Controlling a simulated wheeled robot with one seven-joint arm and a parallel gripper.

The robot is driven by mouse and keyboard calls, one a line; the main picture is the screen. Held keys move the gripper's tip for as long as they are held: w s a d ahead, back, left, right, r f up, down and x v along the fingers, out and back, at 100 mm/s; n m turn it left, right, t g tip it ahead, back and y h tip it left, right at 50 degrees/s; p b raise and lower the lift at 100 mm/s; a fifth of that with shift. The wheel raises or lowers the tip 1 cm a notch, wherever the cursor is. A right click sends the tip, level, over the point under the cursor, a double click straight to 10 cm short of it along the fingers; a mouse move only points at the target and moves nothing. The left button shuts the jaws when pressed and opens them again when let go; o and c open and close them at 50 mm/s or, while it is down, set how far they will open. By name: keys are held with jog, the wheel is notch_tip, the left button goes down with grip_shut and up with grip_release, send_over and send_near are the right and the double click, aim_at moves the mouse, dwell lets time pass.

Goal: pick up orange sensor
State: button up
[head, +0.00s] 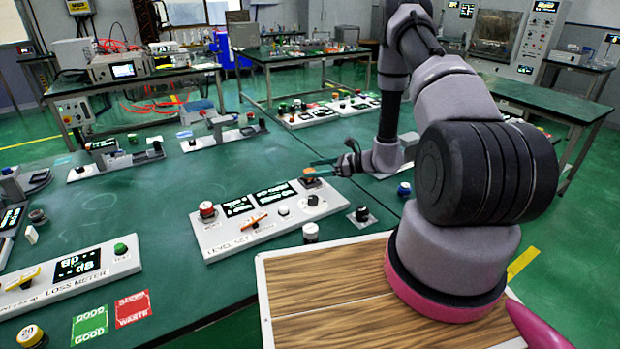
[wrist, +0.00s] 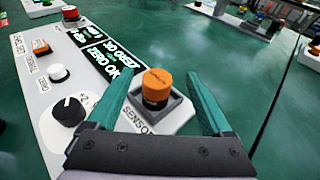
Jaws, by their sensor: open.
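The orange sensor (wrist: 156,88) is a short, upright orange cylinder with a darker band. It sits in a dark square socket on the light grey panel, above the label "SENSOR". My gripper (wrist: 158,78) is open, with one teal finger on each side of the sensor and gaps between them and it. In the head view my gripper (head: 311,163) is over the far right corner of the level set panel (head: 236,237). There the sensor (head: 308,171) is small and partly hidden by the fingers.
The panel bears a black knob (wrist: 68,112), a white button (wrist: 59,73), an orange switch (wrist: 40,47), a red button (wrist: 70,13) and a lit display (wrist: 103,60). Other panels stand farther left and back.

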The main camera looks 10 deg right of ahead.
jog(key=x, duration=0.5)
jog(key=shift+s+a+f, duration=0.1)
jog(key=shift+f, duration=0.2)
grip_shut()
